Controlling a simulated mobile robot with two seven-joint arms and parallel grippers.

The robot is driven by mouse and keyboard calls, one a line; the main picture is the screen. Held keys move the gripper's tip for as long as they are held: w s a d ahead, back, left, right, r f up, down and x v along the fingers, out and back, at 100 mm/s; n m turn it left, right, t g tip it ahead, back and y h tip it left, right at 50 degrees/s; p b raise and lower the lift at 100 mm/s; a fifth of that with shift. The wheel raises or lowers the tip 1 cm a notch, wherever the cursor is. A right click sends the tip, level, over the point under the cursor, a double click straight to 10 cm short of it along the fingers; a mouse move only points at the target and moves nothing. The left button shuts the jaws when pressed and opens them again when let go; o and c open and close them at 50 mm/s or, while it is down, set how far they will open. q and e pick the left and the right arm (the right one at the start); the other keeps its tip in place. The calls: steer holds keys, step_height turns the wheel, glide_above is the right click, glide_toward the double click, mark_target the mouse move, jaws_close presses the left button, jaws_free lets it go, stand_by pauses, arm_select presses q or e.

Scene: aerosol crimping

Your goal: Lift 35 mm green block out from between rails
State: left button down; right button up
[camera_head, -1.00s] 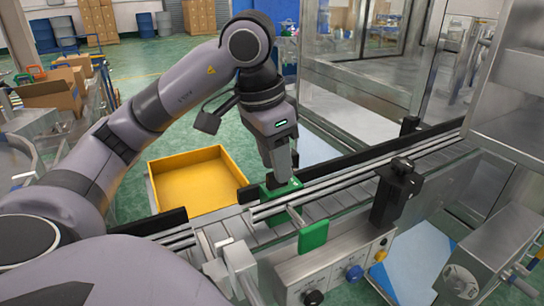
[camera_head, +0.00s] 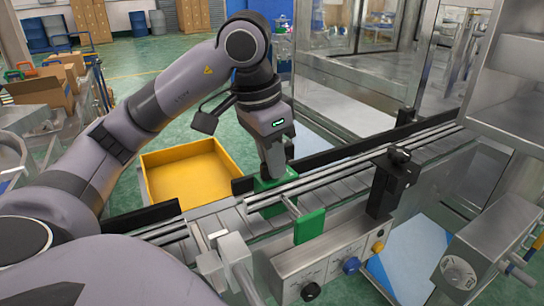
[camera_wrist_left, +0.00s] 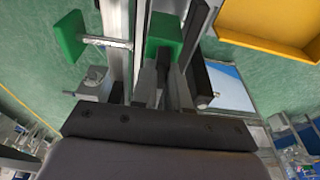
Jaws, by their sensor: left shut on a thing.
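The green block (camera_head: 268,184) is at the conveyor's back rail, under my left gripper (camera_head: 272,172). In the left wrist view the block (camera_wrist_left: 164,32) sits at the tips of the dark fingers (camera_wrist_left: 163,62). My left gripper is shut on it and points down; the fingers hide part of the block. I cannot tell whether the block is clear of the conveyor. A second green piece (camera_head: 309,226) is on a rod at the conveyor's front side; it also shows in the left wrist view (camera_wrist_left: 73,38). My right gripper is not in view.
The conveyor (camera_head: 340,182) runs diagonally between metal rails. A black post (camera_head: 390,183) and a control box (camera_head: 330,262) with knobs stand along its front. A yellow tray (camera_head: 190,150) lies behind it. A metal machine frame is at the right.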

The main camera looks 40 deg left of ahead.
arm_select(q)
steer(key=shift+r+p, duration=3.4)
steer(key=shift+r, duration=0.55)
step_height(320, 180, up, 2)
steer(key=shift+r+p, duration=0.1)
steer(key=shift+p, duration=0.65)
